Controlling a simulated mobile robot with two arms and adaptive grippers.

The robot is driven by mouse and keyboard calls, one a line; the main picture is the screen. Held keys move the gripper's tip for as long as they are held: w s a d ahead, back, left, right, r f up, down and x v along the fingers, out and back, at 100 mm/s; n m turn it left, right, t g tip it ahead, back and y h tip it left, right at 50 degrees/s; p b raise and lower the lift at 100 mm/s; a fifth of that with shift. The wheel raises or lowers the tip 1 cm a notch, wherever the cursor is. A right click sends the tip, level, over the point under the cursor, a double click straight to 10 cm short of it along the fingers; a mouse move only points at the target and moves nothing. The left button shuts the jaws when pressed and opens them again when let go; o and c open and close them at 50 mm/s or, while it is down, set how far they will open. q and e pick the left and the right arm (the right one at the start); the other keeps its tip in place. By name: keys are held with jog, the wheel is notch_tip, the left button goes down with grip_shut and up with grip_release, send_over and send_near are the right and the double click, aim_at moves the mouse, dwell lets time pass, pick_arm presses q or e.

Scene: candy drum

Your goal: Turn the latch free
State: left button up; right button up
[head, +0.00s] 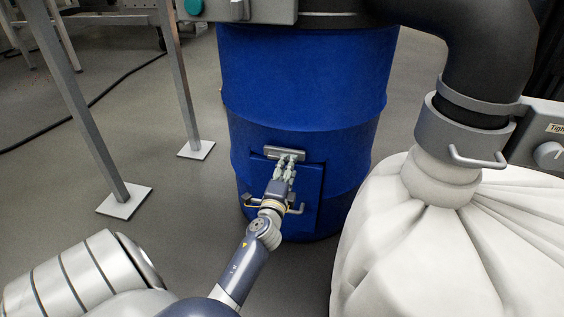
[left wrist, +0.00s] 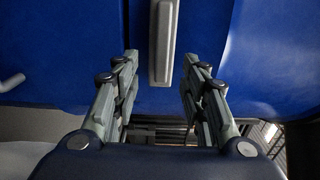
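A blue drum (head: 305,75) has a blue hatch panel (head: 311,182) low on its front. A grey latch bar (head: 271,151) lies level across the top of the panel. My left gripper (head: 287,160) reaches in at the latch. In the left wrist view the latch (left wrist: 163,40) runs up the picture, and its lower end lies between the spread fingertips (left wrist: 160,62). The fingers are open with a gap on each side of the bar, and I see no contact. My right gripper is in neither view.
A large white bag (head: 455,250) hangs under a dark pipe (head: 482,45) close to the right. Metal stand legs (head: 178,80) stand at the left. The floor between is clear.

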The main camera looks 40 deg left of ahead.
pick_arm(q)
jog(key=v, duration=0.7)
jog(key=shift+s, duration=0.3)
jog(key=shift+d, duration=0.15)
